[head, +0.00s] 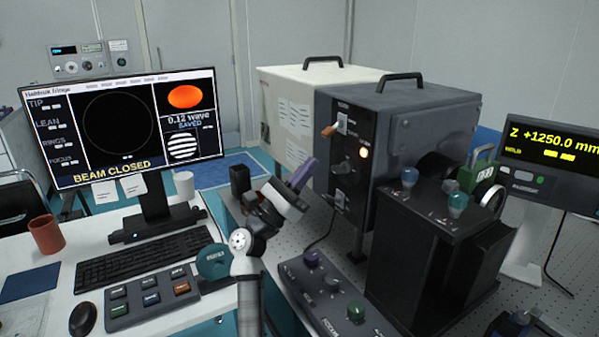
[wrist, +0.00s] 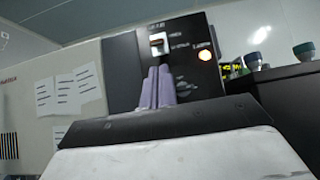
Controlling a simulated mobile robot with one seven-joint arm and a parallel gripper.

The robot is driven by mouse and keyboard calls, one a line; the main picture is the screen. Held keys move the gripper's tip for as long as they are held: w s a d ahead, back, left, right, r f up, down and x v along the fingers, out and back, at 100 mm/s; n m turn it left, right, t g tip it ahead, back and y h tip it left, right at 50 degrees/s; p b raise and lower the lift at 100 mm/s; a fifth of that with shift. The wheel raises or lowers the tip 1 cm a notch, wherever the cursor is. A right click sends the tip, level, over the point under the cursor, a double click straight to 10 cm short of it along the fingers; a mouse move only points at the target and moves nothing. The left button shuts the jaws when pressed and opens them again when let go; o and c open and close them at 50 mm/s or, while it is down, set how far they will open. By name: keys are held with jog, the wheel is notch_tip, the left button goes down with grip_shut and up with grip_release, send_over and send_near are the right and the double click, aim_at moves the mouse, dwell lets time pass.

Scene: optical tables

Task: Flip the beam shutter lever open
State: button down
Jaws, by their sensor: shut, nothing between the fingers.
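The beam shutter lever (head: 329,131) has an orange handle and sticks out to the left from a pale plate high on the dark box's front panel. It also shows in the wrist view (wrist: 157,43), just above my fingertips. My gripper (head: 311,163) has purple fingers, shut and empty, pointing up toward the panel. In the wrist view the fingers (wrist: 157,72) stand side by side below the lever, with a gap in the picture between them and it. The monitor (head: 120,128) reads "BEAM CLOSED".
The dark box (head: 420,125) has a lit amber lamp (head: 363,153) and a dark knob below the lever. A black unit (head: 430,250) with knobs on top stands to the right. A control box (head: 335,295) lies in front. A small black block (head: 240,182) stands left of my gripper.

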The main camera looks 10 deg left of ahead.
aim_at(328, 132)
jog(key=p+x, duration=0.1)
jog(key=x, duration=0.4)
jog(key=shift+p, duration=0.3)
jog(key=shift+s+a+r+g+y+p, duration=0.1)
jog(key=shift+a+r+g+y+p, duration=0.1)
jog(key=shift+g+y+p, duration=0.15)
